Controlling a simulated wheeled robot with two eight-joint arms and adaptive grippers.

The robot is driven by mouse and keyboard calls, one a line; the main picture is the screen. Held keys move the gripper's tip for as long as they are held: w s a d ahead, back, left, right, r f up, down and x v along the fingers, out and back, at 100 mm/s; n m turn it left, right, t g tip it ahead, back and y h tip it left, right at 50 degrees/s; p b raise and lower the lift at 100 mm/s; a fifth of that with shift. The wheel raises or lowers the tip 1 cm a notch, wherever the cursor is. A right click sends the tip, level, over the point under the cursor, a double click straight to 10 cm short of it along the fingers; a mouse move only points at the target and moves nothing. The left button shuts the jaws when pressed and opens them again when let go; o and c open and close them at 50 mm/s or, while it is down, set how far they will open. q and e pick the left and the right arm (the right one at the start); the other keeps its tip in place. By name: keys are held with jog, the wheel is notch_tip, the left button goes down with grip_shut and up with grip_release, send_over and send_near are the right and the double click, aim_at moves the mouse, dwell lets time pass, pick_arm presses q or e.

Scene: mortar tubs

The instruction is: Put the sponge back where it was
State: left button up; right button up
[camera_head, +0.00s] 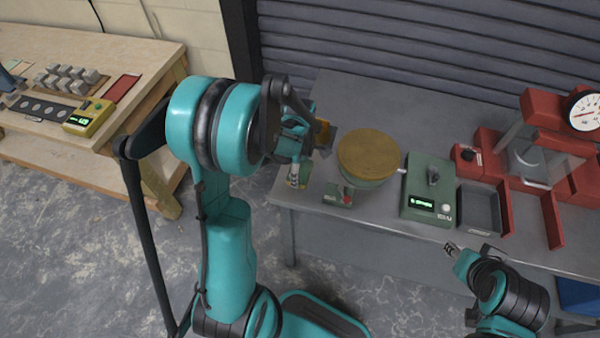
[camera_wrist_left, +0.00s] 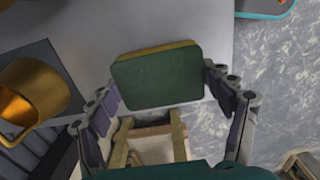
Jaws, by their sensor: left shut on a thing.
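The sponge (camera_wrist_left: 158,78), dark green with a yellow layer along its far edge, sits between the fingers of my left gripper (camera_wrist_left: 168,102) in the left wrist view. The fingers close on its two sides, and the grey table (camera_wrist_left: 190,22) shows behind it. In the head view my left gripper (camera_head: 297,135) is over the table's left end, beside a brass mug (camera_head: 323,133); I cannot make out the sponge there. The mug also shows in the left wrist view (camera_wrist_left: 38,88), on a dark square. My right gripper (camera_head: 453,249) is at the table's front edge; its opening is unclear.
A round tan-topped container (camera_head: 368,153), a green device (camera_head: 430,190), a grey tray (camera_head: 480,208) and a red press with a dial (camera_head: 583,110) stand on the table. Small items (camera_head: 298,176) lie near its front left. A wooden bench (camera_head: 150,60) stands left.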

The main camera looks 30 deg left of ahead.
pick_arm(q)
jog(key=shift+f, duration=0.6)
jog(key=shift+f, duration=0.15)
jog(key=o, duration=1.3)
